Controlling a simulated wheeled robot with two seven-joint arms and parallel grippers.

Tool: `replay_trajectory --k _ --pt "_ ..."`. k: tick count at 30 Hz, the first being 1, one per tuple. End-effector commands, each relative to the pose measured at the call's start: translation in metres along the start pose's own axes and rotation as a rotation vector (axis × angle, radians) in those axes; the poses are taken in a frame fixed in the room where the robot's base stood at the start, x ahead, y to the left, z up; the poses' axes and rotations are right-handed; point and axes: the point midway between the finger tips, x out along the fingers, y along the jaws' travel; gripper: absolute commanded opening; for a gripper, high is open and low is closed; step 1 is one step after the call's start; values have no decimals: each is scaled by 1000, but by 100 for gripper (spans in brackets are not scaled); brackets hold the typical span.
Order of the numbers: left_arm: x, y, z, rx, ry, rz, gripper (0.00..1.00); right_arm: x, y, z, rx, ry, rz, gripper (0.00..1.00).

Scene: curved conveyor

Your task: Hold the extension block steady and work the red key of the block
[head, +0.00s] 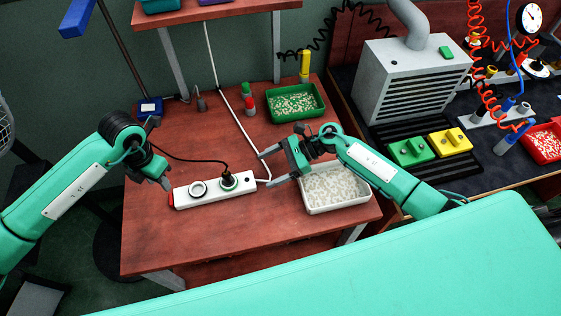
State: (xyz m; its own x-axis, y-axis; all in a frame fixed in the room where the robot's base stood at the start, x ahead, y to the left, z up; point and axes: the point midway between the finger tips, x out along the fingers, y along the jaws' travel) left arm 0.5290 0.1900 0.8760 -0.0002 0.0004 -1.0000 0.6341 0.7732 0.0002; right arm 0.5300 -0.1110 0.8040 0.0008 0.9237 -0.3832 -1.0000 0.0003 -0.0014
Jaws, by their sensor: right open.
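The white extension block (212,189) lies on the red-brown table, slanting slightly up to the right. Its red key (172,200) is at the left end. A black plug (228,181) sits in the right socket; the round left socket is empty. My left gripper (166,185) is just above and behind the red key end, pointing down; whether its fingers are apart is unclear. My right gripper (266,169) is open and empty, its fingertips just right of the block's right end. I cannot tell whether either gripper touches the block.
A white tray of pale pieces (337,190) stands under my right forearm. A green tray (295,103) and small coloured bottles (249,104) stand behind. A white cable (238,125) and a black cord (190,160) cross the table. The front left of the table is clear.

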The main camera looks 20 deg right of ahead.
Motion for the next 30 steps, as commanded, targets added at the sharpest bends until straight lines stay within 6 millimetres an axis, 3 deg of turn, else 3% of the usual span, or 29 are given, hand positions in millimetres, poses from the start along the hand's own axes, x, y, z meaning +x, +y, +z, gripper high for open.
replay_trajectory --k 9,15,21,29,30 --pt "0 0 0 0 0 0 36 64 0 1 3 -3 1 82" --pt "0 0 0 0 0 0 36 92 0 1 2 -2 1 82" --pt "0 0 0 0 0 0 36 103 0 0 2 0 1 82" --pt "0 0 0 0 0 0 36 104 0 0 2 0 1 82" --pt "0 0 0 0 0 0 36 104 0 0 2 0 1 76"
